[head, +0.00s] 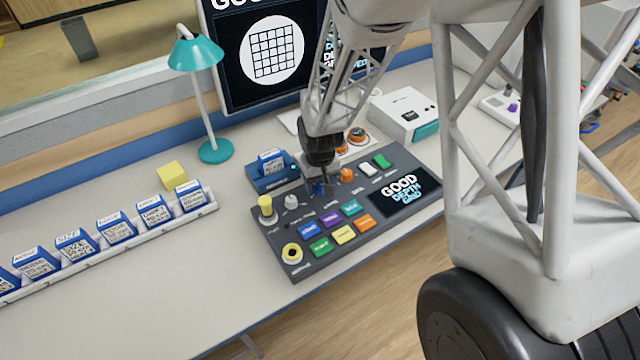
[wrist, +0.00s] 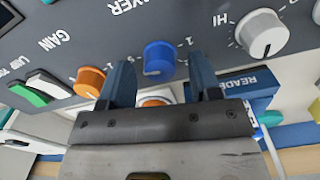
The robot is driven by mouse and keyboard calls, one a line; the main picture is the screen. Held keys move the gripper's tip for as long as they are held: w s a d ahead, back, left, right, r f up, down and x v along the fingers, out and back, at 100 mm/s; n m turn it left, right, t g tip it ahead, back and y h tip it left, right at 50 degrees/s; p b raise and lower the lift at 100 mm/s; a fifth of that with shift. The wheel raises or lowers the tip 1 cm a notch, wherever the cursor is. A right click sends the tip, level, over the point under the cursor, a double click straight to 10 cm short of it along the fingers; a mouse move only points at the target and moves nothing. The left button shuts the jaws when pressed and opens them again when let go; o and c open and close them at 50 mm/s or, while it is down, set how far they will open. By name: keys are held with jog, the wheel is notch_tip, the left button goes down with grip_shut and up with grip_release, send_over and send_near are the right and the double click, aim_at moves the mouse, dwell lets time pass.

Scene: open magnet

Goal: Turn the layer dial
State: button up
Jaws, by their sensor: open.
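The layer dial is a blue round knob (wrist: 159,58) on the dark control panel, with part of its label showing at the top edge of the wrist view. In the head view the dial (head: 319,189) is right under my gripper (head: 319,177) and partly hidden by it. In the wrist view my gripper (wrist: 161,62) is open, with one dark blue finger on each side of the dial. Gaps show between the knob and both fingers. I cannot tell how far down the fingertips reach beside it.
An orange gain knob (wrist: 90,80) and a white knob (wrist: 262,34) flank the dial. The panel (head: 335,258) also holds switches and coloured buttons. A blue reader (head: 262,182) with a cartridge stands behind it. A teal lamp (head: 213,152) and cartridge rack (head: 140,243) are left.

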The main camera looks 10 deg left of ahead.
jog(key=shift+f, duration=0.4)
jog(key=c, duration=0.9)
jog(key=shift+c, duration=0.2)
jog(key=shift+n, duration=0.4)
jog(key=n, duration=0.9)
